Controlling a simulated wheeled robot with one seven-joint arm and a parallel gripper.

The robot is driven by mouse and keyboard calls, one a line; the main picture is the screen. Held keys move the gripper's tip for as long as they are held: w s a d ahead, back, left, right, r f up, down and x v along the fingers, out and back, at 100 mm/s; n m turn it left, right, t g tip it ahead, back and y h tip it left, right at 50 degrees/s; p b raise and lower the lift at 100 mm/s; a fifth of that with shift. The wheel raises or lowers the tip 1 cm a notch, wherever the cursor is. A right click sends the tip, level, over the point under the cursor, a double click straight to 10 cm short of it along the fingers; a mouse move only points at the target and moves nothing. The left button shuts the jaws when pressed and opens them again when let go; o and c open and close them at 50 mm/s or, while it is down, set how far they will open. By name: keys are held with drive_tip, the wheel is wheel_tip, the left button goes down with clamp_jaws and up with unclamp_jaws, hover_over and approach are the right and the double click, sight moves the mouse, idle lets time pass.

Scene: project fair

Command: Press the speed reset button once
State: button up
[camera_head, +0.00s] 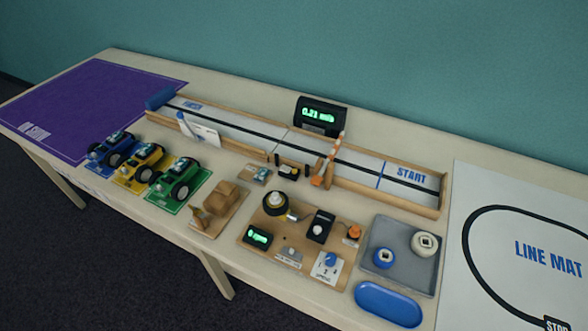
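A black speed display (320,115) stands behind the track and reads what looks like 0.21 m/s in green digits. No button labelled speed reset is readable at this size. On the wooden board (262,233) in front of the track are an orange round button-like part (354,231), a black box with a pale round top (320,226), a small grey part (291,254) and a blue knob (331,260) on a white card. I cannot tell which of these, if any, is the reset button. My gripper is not in view.
The long walled track (418,194) runs behind the board, with an orange-striped bar (331,160) over it. Blue, yellow and green cars (181,183) stand at left. A grey tray (408,277), a blue dish (388,304) and the line mat (500,185) lie right.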

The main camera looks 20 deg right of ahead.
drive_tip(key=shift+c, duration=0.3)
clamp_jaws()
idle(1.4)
